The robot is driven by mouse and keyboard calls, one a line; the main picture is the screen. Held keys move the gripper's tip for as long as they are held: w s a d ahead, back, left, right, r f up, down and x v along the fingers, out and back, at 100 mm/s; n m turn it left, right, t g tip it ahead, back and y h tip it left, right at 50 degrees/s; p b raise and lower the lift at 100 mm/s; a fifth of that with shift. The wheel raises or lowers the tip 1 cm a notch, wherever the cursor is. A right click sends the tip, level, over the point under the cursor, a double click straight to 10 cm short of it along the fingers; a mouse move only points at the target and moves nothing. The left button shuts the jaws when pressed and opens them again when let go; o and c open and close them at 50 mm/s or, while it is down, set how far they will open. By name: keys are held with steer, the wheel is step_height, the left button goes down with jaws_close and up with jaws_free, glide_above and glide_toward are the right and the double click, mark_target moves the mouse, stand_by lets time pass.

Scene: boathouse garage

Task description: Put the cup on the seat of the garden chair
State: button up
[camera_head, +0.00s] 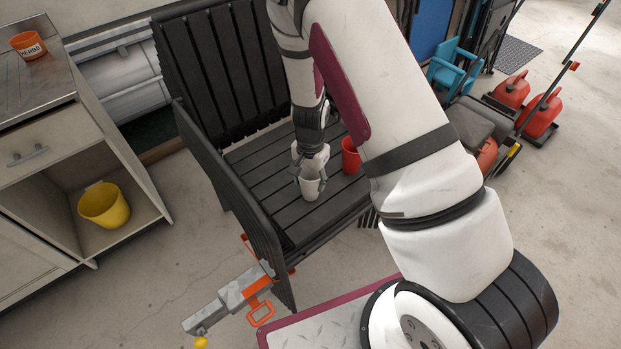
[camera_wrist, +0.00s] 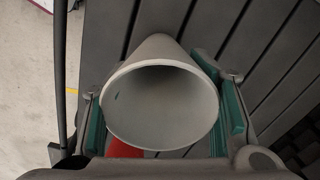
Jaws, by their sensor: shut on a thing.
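A light grey cup (camera_head: 312,190) is between the fingers of my gripper (camera_head: 310,179), over the slatted seat of the black garden chair (camera_head: 272,205). In the wrist view the cup (camera_wrist: 160,106) shows its open mouth towards the camera, with a teal finger pad on each side. My gripper is shut on it. The cup looks roughly upright and very near the slats; I cannot tell whether its base touches them. A red cup (camera_head: 350,156) stands on the seat just right of my gripper, and a bit of red (camera_wrist: 122,150) shows in the wrist view.
The chair's armrest (camera_head: 225,180) and backrest (camera_head: 212,70) border the seat. A workbench (camera_head: 40,85) at left bears an orange tin (camera_head: 27,45), with a yellow bucket (camera_head: 104,205) on its shelf. Red fuel cans (camera_head: 540,118) stand at right. Seat slats left of the cup are clear.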

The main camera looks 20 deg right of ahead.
steer(key=shift+f, duration=0.2)
steer(key=o, duration=1.3)
step_height(320, 180, up, 12)
steer(key=shift+r, duration=0.1)
jaws_close()
stand_by(1.1)
